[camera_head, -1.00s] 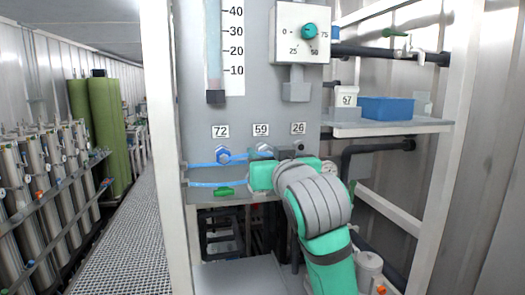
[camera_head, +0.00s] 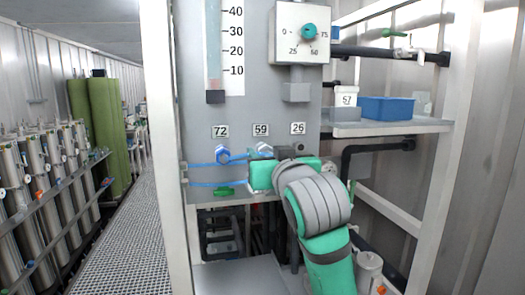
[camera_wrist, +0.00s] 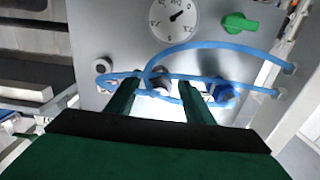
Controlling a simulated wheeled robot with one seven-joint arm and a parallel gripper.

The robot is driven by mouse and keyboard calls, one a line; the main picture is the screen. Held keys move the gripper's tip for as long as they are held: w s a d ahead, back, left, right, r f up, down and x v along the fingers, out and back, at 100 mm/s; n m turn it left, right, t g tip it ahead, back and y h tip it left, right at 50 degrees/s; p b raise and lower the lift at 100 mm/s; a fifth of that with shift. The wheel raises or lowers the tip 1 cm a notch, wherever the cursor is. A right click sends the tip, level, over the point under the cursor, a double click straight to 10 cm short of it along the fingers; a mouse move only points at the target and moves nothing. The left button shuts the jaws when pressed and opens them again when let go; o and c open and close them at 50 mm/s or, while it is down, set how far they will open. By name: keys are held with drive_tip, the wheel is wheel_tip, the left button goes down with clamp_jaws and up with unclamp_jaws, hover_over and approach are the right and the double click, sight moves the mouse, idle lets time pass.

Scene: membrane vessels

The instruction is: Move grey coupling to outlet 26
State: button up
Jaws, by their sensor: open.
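The grey coupling (camera_wrist: 161,86) sits at the outlet under label 59 (camera_head: 261,130), with a blue hose on it. It shows partly in the head view (camera_head: 264,149), above my gripper. My gripper (camera_wrist: 160,84) is open, with one finger on each side of the grey coupling in the wrist view; I cannot tell whether they touch it. Outlet 26 (camera_head: 300,147) is a bare dark fitting under its label, right of the grey coupling. In the wrist view it shows at the left (camera_wrist: 103,67).
A blue coupling (camera_head: 223,156) with a blue hose sits at outlet 72, left of the grey one. Blue hoses (camera_wrist: 215,50) loop close to my fingers. A green valve handle (camera_wrist: 239,23) and a round dial (camera_wrist: 176,18) are on the panel. A shelf holds a blue bin (camera_head: 387,107).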

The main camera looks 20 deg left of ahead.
clamp_jaws()
drive_tip(key=shift+s, duration=0.1)
drive_tip(key=shift+v, duration=2.9)
